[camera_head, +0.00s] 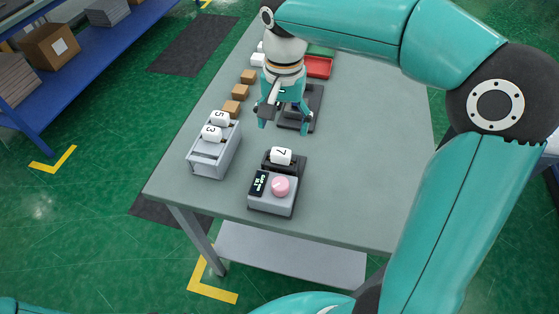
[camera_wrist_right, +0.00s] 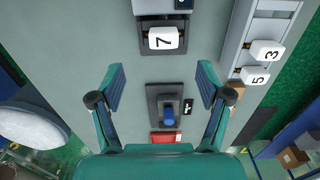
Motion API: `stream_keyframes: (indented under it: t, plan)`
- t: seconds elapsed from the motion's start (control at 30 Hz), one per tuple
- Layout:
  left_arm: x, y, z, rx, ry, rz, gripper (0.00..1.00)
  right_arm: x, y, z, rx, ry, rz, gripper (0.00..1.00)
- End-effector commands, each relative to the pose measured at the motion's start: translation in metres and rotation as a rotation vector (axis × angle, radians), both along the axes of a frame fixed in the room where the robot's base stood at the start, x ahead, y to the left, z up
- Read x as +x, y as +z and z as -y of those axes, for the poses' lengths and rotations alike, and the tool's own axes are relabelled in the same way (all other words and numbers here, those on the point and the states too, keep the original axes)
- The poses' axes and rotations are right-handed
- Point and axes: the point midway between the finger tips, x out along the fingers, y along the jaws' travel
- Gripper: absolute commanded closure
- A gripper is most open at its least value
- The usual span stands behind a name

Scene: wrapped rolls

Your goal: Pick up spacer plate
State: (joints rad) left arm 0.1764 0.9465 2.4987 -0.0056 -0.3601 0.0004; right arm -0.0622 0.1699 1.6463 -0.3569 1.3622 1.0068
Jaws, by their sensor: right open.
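A dark rectangular plate (camera_head: 316,103) with a blue knob lies on the grey table beneath my right gripper (camera_head: 286,124). I cannot tell for sure that it is the spacer plate. In the right wrist view the blue knob (camera_wrist_right: 169,115) stands on the dark plate (camera_wrist_right: 153,94), between the lines of the two spread fingers. My right gripper is open and empty, pointing down, and partly hides the plate in the head view. My left gripper is not in view.
A grey rack (camera_head: 213,158) holds white rolls marked 5 and 3. Brown blocks (camera_head: 240,92) and a red tray (camera_head: 318,67) are farther back. The table's right side is clear.

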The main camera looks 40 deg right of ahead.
Motion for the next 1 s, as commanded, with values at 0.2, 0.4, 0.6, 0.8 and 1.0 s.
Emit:
stream_keyframes:
  t: [0.2, 0.4, 0.6, 0.8, 1.0]
  plan:
    - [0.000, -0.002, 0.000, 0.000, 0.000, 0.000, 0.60, -0.001, -0.043, 0.001, -0.001, -0.002, -0.004, 0.23]
    - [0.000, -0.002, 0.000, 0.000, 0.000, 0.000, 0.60, 0.000, -0.058, 0.001, -0.001, -0.002, 0.001, 0.23]
    - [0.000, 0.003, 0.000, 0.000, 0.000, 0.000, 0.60, 0.002, -0.075, -0.001, 0.000, -0.002, -0.004, 0.23]
    - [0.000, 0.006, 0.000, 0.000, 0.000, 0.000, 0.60, 0.005, -0.103, -0.002, -0.001, -0.002, -0.002, 0.23]
    - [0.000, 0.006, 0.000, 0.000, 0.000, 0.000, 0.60, 0.005, -0.110, -0.002, 0.001, -0.003, 0.001, 0.23]
